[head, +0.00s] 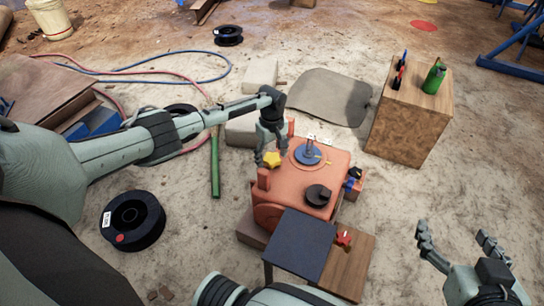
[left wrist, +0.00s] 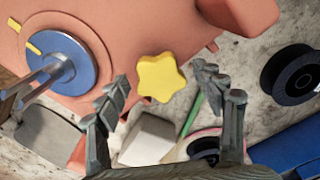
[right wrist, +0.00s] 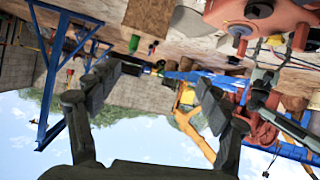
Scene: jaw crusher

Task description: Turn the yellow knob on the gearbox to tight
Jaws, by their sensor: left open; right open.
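The yellow star-shaped knob (head: 272,159) sits at the upper left edge of the orange gearbox (head: 330,165). My left gripper (head: 268,150) is open right at the knob in the head view. In the left wrist view, the knob (left wrist: 161,77) shows between the open fingers of my left gripper (left wrist: 160,95), and contact is not clear. My right gripper (head: 462,245) is open and empty at the lower right, away from the gearbox. Its open fingers (right wrist: 150,90) also show in the right wrist view. Any tight marking beside the knob cannot be made out.
On the gearbox are a blue disc with a handle (head: 308,154) and a black round knob (head: 318,195). A dark panel (head: 300,245) stands in front. A wooden box (head: 408,125) with a green bottle (head: 434,78) stands to the right. Bare ground lies between.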

